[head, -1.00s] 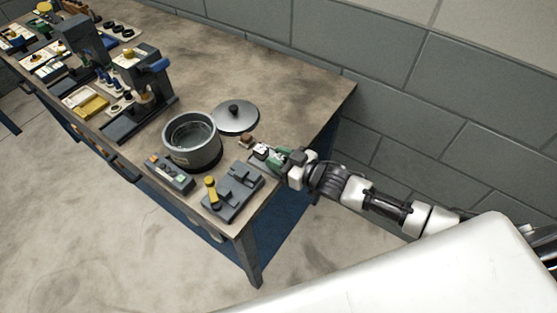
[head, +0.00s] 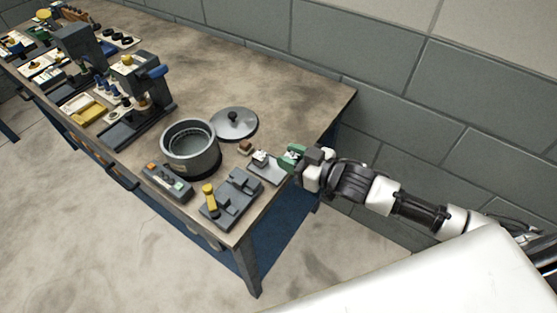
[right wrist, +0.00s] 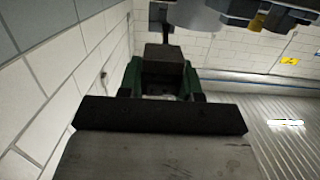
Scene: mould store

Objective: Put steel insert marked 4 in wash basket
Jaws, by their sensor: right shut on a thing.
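My right gripper (head: 291,157), with green fingers, is above the right edge of the table, beside a small grey tray (head: 268,171). In the right wrist view its fingers (right wrist: 161,82) are shut on a dark block (right wrist: 164,56), which I take for the steel insert; no number on it can be read. In the head view the block is too small to make out. A round grey pot (head: 190,148) stands open left of the gripper; its inside is dark, and I cannot clearly tell a wash basket in it. My left gripper is not in view.
A lid (head: 233,124) lies behind the pot. A control box (head: 167,183) and a dark fixture with a yellow knob (head: 232,198) stand in front. Small pieces (head: 260,157) sit at the tray. A press (head: 140,100) stands left.

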